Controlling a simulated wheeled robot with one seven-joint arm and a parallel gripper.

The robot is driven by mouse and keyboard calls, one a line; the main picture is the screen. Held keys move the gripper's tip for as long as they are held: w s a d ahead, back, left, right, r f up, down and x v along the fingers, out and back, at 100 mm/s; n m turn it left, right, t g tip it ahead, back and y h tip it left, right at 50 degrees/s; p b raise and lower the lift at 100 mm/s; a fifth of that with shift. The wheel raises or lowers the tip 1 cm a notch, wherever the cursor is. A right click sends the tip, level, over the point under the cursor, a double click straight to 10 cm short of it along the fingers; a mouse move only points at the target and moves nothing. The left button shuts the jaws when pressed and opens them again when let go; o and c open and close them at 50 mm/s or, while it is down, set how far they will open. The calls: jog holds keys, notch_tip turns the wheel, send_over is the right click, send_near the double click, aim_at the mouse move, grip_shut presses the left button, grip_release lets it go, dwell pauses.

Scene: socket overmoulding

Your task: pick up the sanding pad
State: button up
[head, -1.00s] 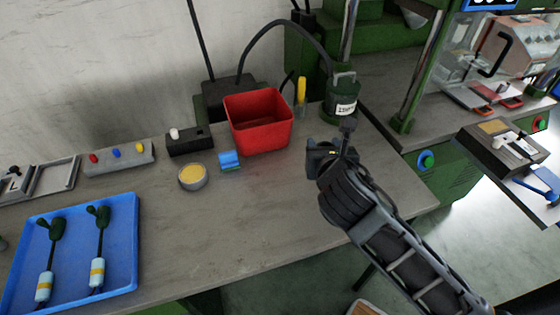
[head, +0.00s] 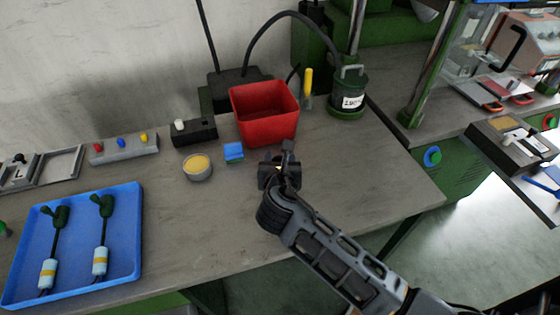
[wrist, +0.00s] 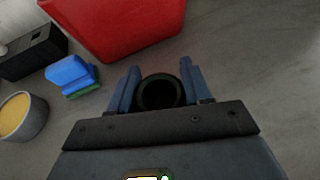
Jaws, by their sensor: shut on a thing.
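The sanding pad, a small blue block with a green underside (head: 234,151), lies on the bench in front of the red bin. It also shows in the wrist view (wrist: 70,74), left of the fingers and apart from them. My gripper (head: 281,162) is over the bench, to the right of the pad. In the wrist view its fingers (wrist: 160,88) are shut on a dark round thing (wrist: 158,92) with a ring-like rim; I cannot tell what it is.
A red bin (head: 266,128) stands just behind the pad and gripper. A round tin with yellow contents (head: 197,168) and a black box with a white knob (head: 194,132) are left of the pad. A blue tray (head: 122,258) holds two corded parts.

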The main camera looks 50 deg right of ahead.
jog(key=shift+f, duration=0.3)
jog(key=shift+f, duration=0.1)
jog(key=o, duration=1.1)
jog(key=shift+c, duration=0.2)
